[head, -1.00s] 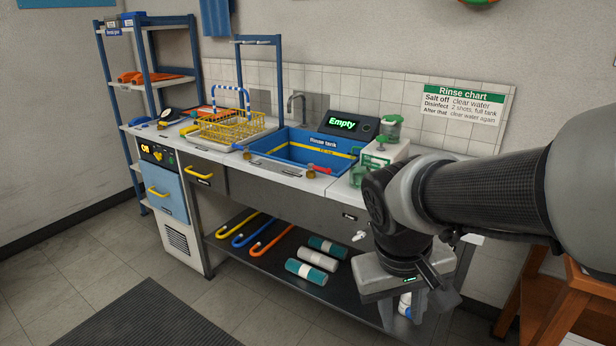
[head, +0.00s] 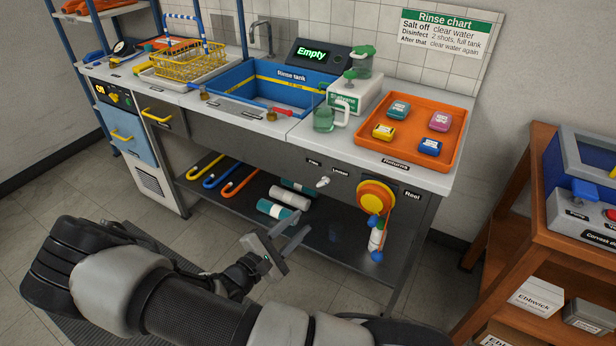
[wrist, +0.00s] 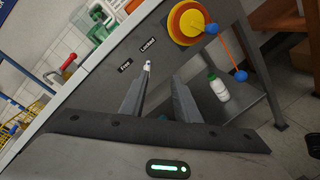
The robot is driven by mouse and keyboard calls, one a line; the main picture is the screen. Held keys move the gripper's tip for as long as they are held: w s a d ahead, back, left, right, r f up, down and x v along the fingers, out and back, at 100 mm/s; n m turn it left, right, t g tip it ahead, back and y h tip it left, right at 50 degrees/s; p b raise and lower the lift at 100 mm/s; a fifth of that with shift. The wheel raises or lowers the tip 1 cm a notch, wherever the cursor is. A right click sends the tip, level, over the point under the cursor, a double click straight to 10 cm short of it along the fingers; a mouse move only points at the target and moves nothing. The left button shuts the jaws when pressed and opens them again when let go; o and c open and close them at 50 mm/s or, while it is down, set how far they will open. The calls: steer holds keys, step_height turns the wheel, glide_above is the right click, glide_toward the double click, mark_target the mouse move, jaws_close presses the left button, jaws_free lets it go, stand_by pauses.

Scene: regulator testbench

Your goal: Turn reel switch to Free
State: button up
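The reel switch (head: 323,182) is a small white lever on the grey front panel under the counter. The labels Free (head: 314,161) and Locked (head: 340,171) sit above it, Free to the left. In the wrist view the switch (wrist: 147,66) shows just beyond the tip of the left finger, below the labels Free (wrist: 125,67) and Locked (wrist: 147,46). Which label the lever points to is hard to tell. My gripper (head: 299,222) is open and empty, in front of and below the switch. Its two fingers (wrist: 162,78) are apart in the wrist view.
A yellow and orange reel (head: 375,195) with a hanging blue-ended cord is right of the switch. An orange Returns tray (head: 460,150) is on the counter above. The lower shelf (head: 335,235) holds rolls. A wooden stand (head: 510,235) is at the right.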

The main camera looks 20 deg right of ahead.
steer(key=w+a+f+n+t, duration=0.1)
steer(key=w+n+t, duration=0.1)
steer(key=b, duration=0.3)
glide_toward(323, 185)
steer(key=shift+y, duration=0.4)
steer(key=x, duration=0.9)
steer(key=shift+d+r, duration=0.1)
steer(key=shift+r, duration=0.15)
steer(key=shift+c, duration=0.2)
jaws_close()
